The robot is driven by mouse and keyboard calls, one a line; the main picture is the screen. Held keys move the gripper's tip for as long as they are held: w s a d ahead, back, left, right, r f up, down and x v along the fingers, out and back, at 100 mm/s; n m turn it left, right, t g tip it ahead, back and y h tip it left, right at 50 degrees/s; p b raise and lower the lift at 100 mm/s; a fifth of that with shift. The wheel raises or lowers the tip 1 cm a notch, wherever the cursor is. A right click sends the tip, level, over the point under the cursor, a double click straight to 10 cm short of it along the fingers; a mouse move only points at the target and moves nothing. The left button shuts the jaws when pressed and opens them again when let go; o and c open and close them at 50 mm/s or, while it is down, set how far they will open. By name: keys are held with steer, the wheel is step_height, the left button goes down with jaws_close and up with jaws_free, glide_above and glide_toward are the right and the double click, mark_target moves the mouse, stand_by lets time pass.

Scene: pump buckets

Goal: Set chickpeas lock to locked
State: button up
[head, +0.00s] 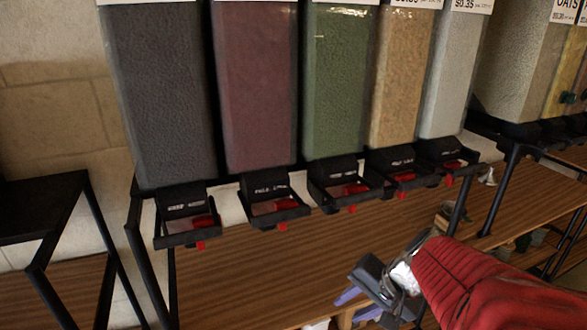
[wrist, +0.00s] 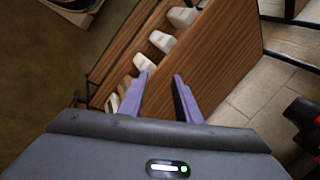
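A row of clear bulk dispensers hangs over a wooden shelf in the head view. The tan-filled dispenser (head: 401,80) may hold the chickpeas, but its label is too cut off to tell. Its black spout (head: 392,160) carries a small red part (head: 402,177), perhaps the lock; its setting cannot be read. My gripper (head: 357,305) is at the lower right, below and in front of the spouts, touching none. In the wrist view my gripper (wrist: 160,77) has its two purple fingers apart and empty, pointing toward wooden shelving.
Dark (head: 158,90), maroon (head: 255,80), green (head: 338,80) and pale (head: 450,75) dispensers flank it, each with a black spout. A black-framed shelf (head: 45,200) stands at left. White scoop-like items (wrist: 163,41) sit on lower shelving. The shelf top below the spouts looks mostly clear.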

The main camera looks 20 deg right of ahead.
steer(key=s+d+r+m+t+h, duration=0.1)
steer(key=d+r+m+t, duration=0.5)
steer(key=d+r+m, duration=0.2)
steer(key=s+d+r+m+t, duration=0.2)
steer(key=d+r+m+t, duration=0.4)
steer(key=m, duration=1)
steer(key=d+r, duration=0.3)
steer(key=d, duration=0.3)
steer(key=shift+d+r+m+t+h, duration=0.15)
steer(key=shift+r+m+t+h, duration=0.05)
steer(key=shift+m+t+h, duration=0.2)
steer(key=shift+w, duration=0.15)
steer(key=w, duration=1.3)
steer(key=shift+w, duration=0.25)
jaws_close()
